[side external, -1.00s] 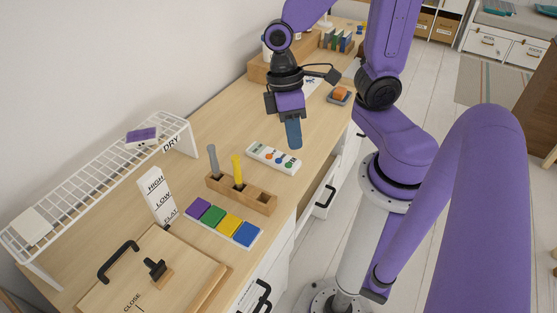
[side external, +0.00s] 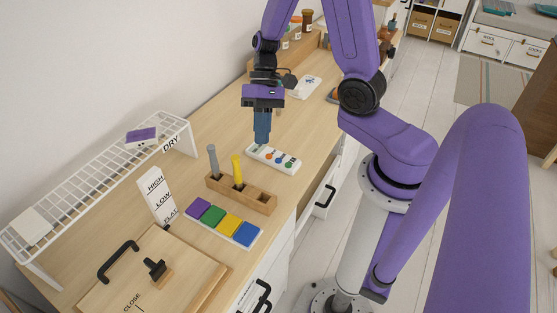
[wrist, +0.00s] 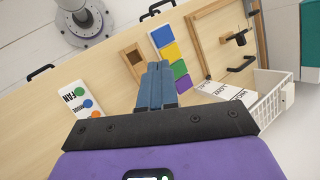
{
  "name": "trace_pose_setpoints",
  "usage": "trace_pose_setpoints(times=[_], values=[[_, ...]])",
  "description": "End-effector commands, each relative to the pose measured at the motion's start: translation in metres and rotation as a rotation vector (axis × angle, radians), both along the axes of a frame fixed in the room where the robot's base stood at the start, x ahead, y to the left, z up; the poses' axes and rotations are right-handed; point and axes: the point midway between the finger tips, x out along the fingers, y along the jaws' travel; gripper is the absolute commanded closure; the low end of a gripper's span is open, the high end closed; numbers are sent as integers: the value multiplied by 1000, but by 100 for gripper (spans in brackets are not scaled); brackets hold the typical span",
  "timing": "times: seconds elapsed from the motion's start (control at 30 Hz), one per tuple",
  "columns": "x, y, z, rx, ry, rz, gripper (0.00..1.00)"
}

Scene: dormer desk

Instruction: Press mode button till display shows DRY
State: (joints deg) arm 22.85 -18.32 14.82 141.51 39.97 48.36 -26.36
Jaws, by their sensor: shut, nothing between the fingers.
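A white remote-like panel (side external: 273,157) with several coloured round buttons lies on the desk. It also shows in the wrist view (wrist: 86,104), with the word FAN and blue and orange buttons visible and part of it hidden behind my gripper. Which button is the mode button, and what any display reads, I cannot make out. My gripper (side external: 262,141) is shut and empty, pointing down near the panel's far-left end in the side view; it looks raised above the desk. In the wrist view its blue fingertips (wrist: 156,66) are together, to the right of the panel.
A wooden block (side external: 256,199) holding a grey and a yellow peg stands close by. A strip of coloured squares (side external: 223,220), a HIGH/LOW/FLAT sign (side external: 157,194), a lidded wooden box (side external: 190,270) and a white wire rack (side external: 85,190) labelled DRY lie further left.

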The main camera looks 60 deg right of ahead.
Motion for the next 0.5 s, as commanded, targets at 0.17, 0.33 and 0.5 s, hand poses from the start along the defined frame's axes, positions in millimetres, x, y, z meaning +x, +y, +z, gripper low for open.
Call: trace_pose_setpoints(times=[0.17,0.33,0.5], values=[[14,-11,-9,41,25,-164,100],[26,-23,-18,78,40,-316,100],[35,-38,-27,112,50,-472,100]])
